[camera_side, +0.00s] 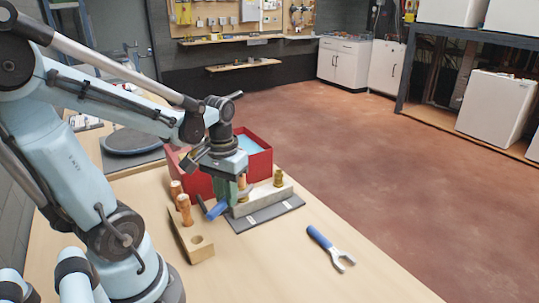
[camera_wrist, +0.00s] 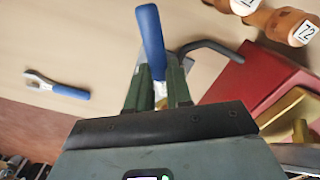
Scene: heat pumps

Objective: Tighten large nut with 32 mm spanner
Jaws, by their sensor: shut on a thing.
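My gripper (camera_side: 230,192) is shut on a blue-handled spanner (camera_side: 217,210) above the near left end of the grey fixture. In the wrist view its fingers (camera_wrist: 158,88) close around this tool, and the blue handle (camera_wrist: 151,38) points up the picture. The jaw of the held spanner is hidden. A second blue-handled spanner (camera_side: 330,247) lies flat on the bench to the right, and in the wrist view (camera_wrist: 57,88) at the left. Brass fittings with nuts (camera_side: 278,177) stand on the grey fixture (camera_side: 265,198). I cannot read the spanner sizes.
A wooden block (camera_side: 195,240) with upright wooden-handled tools (camera_side: 184,207) stands left of the fixture. A red box (camera_side: 262,158) is behind my gripper. The fixture sits on a dark mat (camera_side: 270,213). The front right of the bench is clear apart from the second spanner.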

